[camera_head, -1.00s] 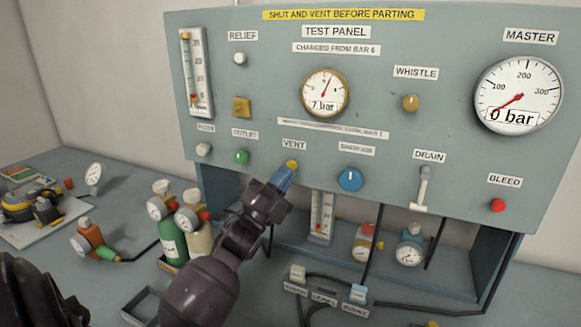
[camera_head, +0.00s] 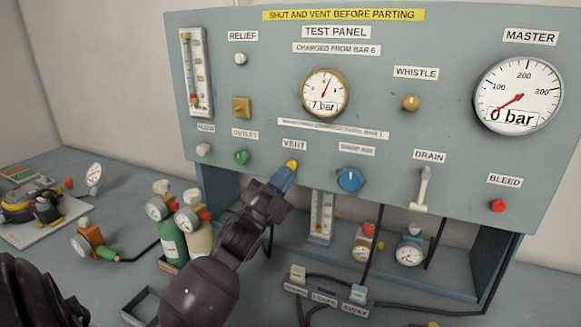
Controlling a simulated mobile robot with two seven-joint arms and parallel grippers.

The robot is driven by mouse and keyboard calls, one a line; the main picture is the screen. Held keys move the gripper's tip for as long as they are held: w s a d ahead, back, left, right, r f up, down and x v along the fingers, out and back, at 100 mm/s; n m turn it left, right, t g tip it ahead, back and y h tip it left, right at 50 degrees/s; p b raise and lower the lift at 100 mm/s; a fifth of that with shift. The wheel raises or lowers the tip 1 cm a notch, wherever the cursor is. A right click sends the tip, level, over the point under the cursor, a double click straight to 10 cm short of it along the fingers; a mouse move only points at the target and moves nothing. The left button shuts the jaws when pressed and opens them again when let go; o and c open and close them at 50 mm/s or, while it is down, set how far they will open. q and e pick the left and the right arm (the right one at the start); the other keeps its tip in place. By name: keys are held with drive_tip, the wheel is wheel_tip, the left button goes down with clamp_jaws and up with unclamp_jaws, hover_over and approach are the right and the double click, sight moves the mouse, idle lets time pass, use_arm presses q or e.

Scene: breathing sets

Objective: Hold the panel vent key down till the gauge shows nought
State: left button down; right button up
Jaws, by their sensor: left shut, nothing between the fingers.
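The grey test panel (camera_head: 450,130) stands at the back. Its brass-rimmed gauge (camera_head: 325,93) reads 7 bar, with the red needle pointing up and slightly right. The VENT label (camera_head: 294,145) is above a small yellow piece (camera_head: 291,164), seemingly the vent key. My left gripper (camera_head: 284,177) is shut and empty, its blue fingertips right at the yellow piece. They cover its lower part, so I cannot tell whether the key is pressed in. My right gripper is not in view.
The large master gauge (camera_head: 518,95) reads 0 bar. Nearby are a blue knob (camera_head: 351,180), green knob (camera_head: 241,157), white drain lever (camera_head: 423,187) and red bleed button (camera_head: 498,206). Bottles (camera_head: 172,240), small gauges and hoses stand on the bench below.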

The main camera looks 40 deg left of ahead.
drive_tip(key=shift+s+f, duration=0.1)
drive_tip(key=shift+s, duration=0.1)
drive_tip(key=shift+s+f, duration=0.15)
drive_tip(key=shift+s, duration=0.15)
use_arm(q)
drive_tip(key=shift+w, duration=0.2)
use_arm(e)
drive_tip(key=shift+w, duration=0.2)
use_arm(q)
drive_tip(key=shift+w+a, duration=0.15)
drive_tip(key=shift+w, duration=0.1)
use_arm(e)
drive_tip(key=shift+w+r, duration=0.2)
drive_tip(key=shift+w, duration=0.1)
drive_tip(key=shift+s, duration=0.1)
use_arm(q)
drive_tip(key=shift+w, duration=0.15)
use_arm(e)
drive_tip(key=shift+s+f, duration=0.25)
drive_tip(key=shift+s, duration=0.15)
